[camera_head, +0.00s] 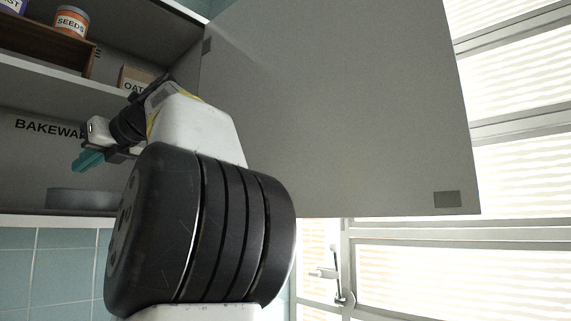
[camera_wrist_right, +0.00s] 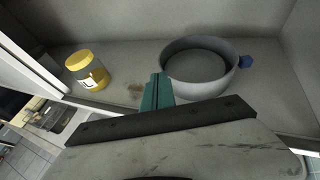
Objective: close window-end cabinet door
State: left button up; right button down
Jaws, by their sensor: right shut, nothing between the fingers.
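The grey cabinet door (camera_head: 335,105) stands wide open on the right side of the head view, in front of the window blinds. My right arm reaches up in front of the open cabinet. My right gripper (camera_head: 87,160), with teal fingers, is shut and empty at the cabinet's lower compartment. In the right wrist view its teal fingertips (camera_wrist_right: 157,88) are together, in front of a grey round pan (camera_wrist_right: 200,65). The pan also shows in the head view (camera_head: 80,198). My arm hides part of the door's hinge side. My left gripper is not in view.
A jar with a yellow lid (camera_wrist_right: 87,70) stands on the compartment floor. A seeds tin (camera_head: 71,22) and an oats box (camera_head: 133,78) stand higher up in the cabinet. A wooden box (camera_head: 45,45) sits on the upper shelf. Window blinds (camera_head: 520,160) are behind the door.

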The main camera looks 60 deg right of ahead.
aim_at(357, 108)
jog(key=j+z, duration=0.95)
jog(key=k+j+z, duration=0.15)
jog(key=z, duration=0.3)
jog(key=k+j+z, duration=0.15)
jog(key=z, duration=0.6)
jog(key=i+l, duration=0.1)
jog(key=l, duration=0.1)
